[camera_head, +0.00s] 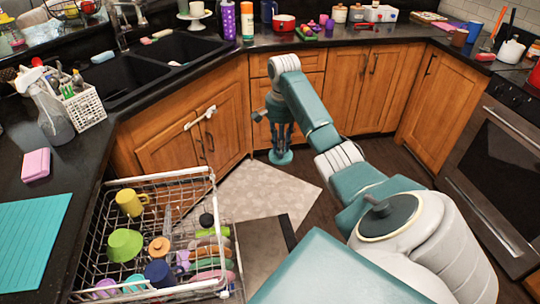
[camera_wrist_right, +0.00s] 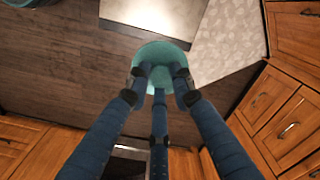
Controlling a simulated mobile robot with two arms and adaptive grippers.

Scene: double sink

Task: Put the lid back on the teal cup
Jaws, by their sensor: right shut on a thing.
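My right gripper (camera_head: 281,140) hangs fingers-down in front of the wooden cabinets, above the floor. It is shut on a teal, round, flat piece that looks like the lid (camera_head: 281,157). In the right wrist view the lid (camera_wrist_right: 160,62) sits between the fingertips of my right gripper (camera_wrist_right: 158,80). A small teal item that may be the teal cup (camera_head: 135,283) is in the dish rack at lower left, partly hidden by other dishes. I cannot tell for certain that it is the cup. My left gripper is not in view.
The pulled-out dish rack (camera_head: 150,182) holds a yellow mug (camera_head: 131,202), a green bowl (camera_head: 124,244) and several other dishes. A double sink (camera_head: 160,62) is at upper left. The far counter carries several cups and pots. A pale mat (camera_head: 250,190) lies on the floor. An oven (camera_head: 500,170) stands at right.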

